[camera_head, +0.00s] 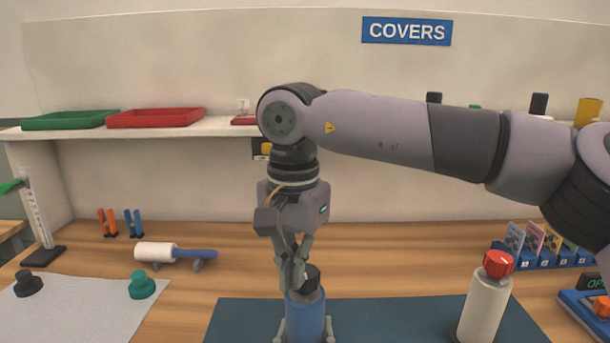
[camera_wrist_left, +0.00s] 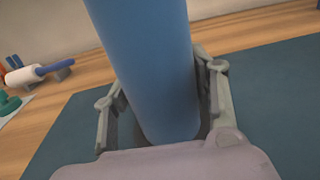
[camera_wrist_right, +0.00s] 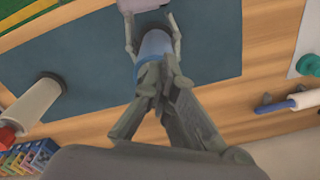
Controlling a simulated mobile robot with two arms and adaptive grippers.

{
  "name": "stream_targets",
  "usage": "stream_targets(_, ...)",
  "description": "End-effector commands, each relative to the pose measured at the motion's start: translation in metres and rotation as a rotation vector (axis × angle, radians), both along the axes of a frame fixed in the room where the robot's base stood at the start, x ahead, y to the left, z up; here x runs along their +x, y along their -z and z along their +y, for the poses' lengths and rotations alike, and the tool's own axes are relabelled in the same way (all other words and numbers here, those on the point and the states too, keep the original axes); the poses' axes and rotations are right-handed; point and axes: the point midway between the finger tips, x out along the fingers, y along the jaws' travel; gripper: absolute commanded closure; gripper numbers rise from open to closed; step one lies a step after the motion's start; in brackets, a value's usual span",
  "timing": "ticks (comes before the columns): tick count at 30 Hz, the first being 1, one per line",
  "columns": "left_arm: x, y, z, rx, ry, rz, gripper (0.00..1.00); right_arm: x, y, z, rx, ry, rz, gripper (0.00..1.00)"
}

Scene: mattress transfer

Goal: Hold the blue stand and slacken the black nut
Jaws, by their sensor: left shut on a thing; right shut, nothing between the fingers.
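The blue stand (camera_head: 305,316) is upright at the front middle of the dark mat; it also fills the middle of the left wrist view (camera_wrist_left: 150,70). The black nut (camera_head: 313,280) sits on top of it. My left gripper (camera_head: 305,335) is shut around the stand low down, one finger on each side. My right gripper (camera_head: 294,284) points down from above, its fingers shut with nothing between them, at the left side of the nut. I cannot tell whether they touch it. In the right wrist view the fingers (camera_wrist_right: 157,82) overlap the stand's top and hide the nut.
A cream stand with a red knob (camera_head: 498,264) stands at the right of the dark mat (camera_head: 400,315). A white roller with a blue handle (camera_head: 155,252) rests at left. Black (camera_head: 28,283) and green knobs (camera_head: 142,285) lie on a grey mat. Card racks (camera_head: 545,258) are at right.

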Motion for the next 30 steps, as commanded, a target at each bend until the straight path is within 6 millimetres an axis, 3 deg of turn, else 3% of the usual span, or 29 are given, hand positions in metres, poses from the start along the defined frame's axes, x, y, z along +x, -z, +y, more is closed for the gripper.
stream_targets(7,-0.0007,-0.0040,-0.0004,-0.003,0.002,-0.011,1.00,-0.0020,0.0120,-0.0012,-0.014,-0.002,0.016,1.00)
stream_targets(30,-0.0018,-0.0040,-0.0018,-0.002,0.006,-0.014,1.00,0.0012,0.0142,-0.0015,-0.016,-0.007,0.016,1.00)
